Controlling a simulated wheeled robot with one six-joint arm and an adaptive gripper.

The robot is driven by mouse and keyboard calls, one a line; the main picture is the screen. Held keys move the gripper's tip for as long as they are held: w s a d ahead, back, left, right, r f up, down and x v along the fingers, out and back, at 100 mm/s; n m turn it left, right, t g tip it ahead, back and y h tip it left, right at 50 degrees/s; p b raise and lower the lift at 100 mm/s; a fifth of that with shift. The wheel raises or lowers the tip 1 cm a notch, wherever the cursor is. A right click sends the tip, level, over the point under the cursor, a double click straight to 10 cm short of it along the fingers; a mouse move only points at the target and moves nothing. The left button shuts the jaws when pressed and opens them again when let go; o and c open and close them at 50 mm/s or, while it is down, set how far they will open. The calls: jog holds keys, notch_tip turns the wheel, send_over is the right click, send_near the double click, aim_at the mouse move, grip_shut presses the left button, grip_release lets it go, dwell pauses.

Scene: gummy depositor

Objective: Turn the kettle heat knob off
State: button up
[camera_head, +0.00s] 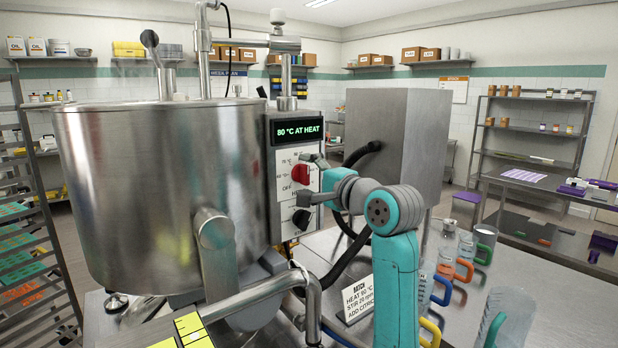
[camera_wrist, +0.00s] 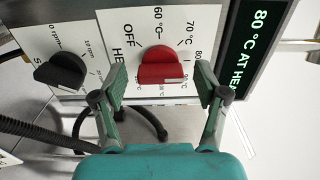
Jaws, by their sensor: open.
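The red heat knob (camera_head: 300,174) is on the white control panel of the steel kettle (camera_head: 165,190). In the wrist view the red knob (camera_wrist: 162,66) sits between and beyond the fingertips, with OFF, 60, 70 and 80 °C marks around it. My gripper (camera_wrist: 163,85) is open, with one finger on each side of the knob and no visible contact. In the head view my gripper (camera_head: 312,178) is just right of the panel. The display (camera_head: 297,131) reads 80 °C AT HEAT. The knob's pointer setting is hard to make out.
A black knob (camera_head: 301,218) sits below the red one, and shows at left in the wrist view (camera_wrist: 60,71). A batch card (camera_head: 357,298), jugs with coloured handles (camera_head: 465,258) and a steel pipe (camera_head: 250,298) are near my arm. A steel cabinet (camera_head: 400,135) stands behind.

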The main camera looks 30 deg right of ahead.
jog(key=c, duration=1.2)
jog(key=shift+o, duration=0.2)
